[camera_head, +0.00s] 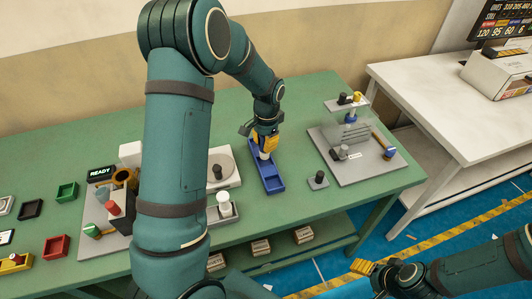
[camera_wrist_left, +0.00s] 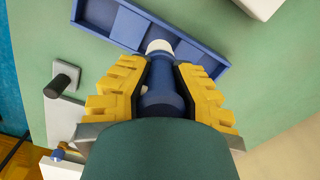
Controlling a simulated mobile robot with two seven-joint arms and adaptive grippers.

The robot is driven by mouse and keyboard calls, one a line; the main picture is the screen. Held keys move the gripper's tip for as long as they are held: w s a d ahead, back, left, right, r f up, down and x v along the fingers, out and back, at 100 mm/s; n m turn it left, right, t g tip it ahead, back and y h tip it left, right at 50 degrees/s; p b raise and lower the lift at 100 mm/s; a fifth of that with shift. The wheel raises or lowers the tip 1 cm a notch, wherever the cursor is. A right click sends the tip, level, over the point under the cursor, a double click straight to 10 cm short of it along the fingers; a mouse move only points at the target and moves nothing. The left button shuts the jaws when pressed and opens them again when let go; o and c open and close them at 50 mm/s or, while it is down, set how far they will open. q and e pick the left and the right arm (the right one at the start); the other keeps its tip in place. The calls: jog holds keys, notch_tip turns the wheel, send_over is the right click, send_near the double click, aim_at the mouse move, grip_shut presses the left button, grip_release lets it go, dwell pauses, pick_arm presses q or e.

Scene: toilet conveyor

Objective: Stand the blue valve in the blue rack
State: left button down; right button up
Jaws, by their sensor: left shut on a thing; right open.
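The blue valve (camera_wrist_left: 160,88) has a white end and is held between the yellow fingers of my left gripper (camera_wrist_left: 158,95) in the left wrist view. In the head view my left gripper (camera_head: 265,144) is over the far end of the blue rack (camera_head: 274,184), which lies on the green table. The rack also shows in the left wrist view (camera_wrist_left: 97,14), with several compartments. My right gripper (camera_head: 376,271) is open and empty, low at the right, away from the table.
A small block with a black knob (camera_head: 318,181) stands right of the rack. Further right is a grey fixture board (camera_head: 362,165). A white scale-like device (camera_head: 222,166) and a white-topped post (camera_head: 224,205) are close on the left. Coloured trays (camera_head: 66,192) lie far left.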

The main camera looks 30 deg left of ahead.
pick_arm(q)
jog(key=shift+f, duration=1.95)
jog(key=shift+f+b, duration=0.2)
jog(key=shift+b, duration=0.15)
jog(key=c, duration=1)
grip_release()
jog(key=shift+r, duration=0.1)
jog(key=shift+r, duration=0.35)
jog(key=r, duration=0.4)
jog(key=r+p, duration=0.1)
jog(key=r, duration=0.6)
jog(key=shift+w+d+r+p, duration=0.15)
jog(key=shift+w+r+p, duration=0.15)
